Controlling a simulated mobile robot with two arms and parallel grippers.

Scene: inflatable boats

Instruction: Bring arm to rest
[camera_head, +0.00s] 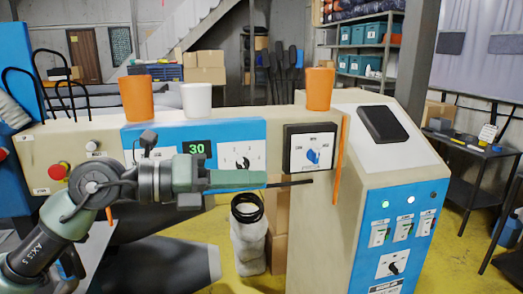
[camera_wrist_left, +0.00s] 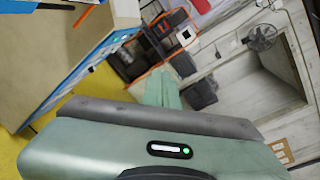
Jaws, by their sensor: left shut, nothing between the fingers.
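My left gripper (camera_head: 306,182) reaches in from the left in the head view, held level across the front of the cream and blue control machine (camera_head: 270,197). Its narrow dark fingers are shut and empty. The tips are just below the black dial box with a blue knob (camera_head: 312,155); I cannot tell whether they touch the panel. In the left wrist view the green gripper (camera_wrist_left: 165,90) points away from the camera, with the machine's side at upper left. My right arm and gripper are not in view.
Two orange cups (camera_head: 136,98) (camera_head: 320,88) and a white cup (camera_head: 196,100) stand on the machine top. An orange strip (camera_head: 340,160) runs down beside the dial box. Yellow floor is open at right (camera_head: 450,250).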

